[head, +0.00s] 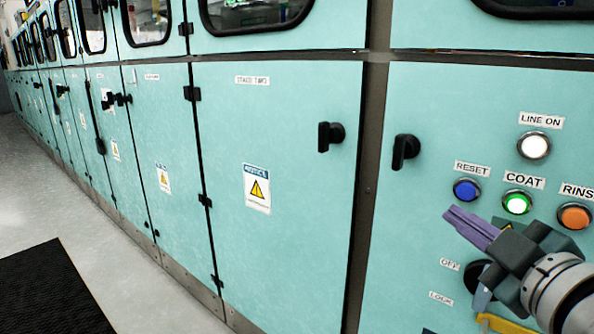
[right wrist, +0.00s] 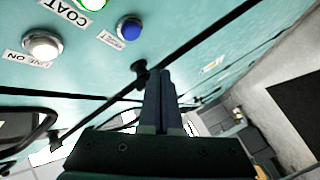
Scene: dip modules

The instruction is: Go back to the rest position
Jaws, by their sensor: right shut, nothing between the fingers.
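My right gripper (head: 451,214) comes in from the lower right of the head view, in front of the turquoise control panel (head: 440,100). Its purple fingers are shut with nothing between them and point left, below the blue RESET button (head: 467,190). In the right wrist view the shut fingers (right wrist: 161,74) point up the picture towards the cabinet front, near a black handle. Whether they touch the panel is hard to tell. My left gripper is not in view.
The green COAT button (head: 517,203) and white LINE ON lamp (head: 534,146) look lit. An orange RINSE button (head: 575,216) is beside my arm. A dark selector knob is partly hidden behind my gripper. Black door handles (head: 405,151) stick out. Floor (head: 60,200) is open at left, with a black mat (head: 50,290).

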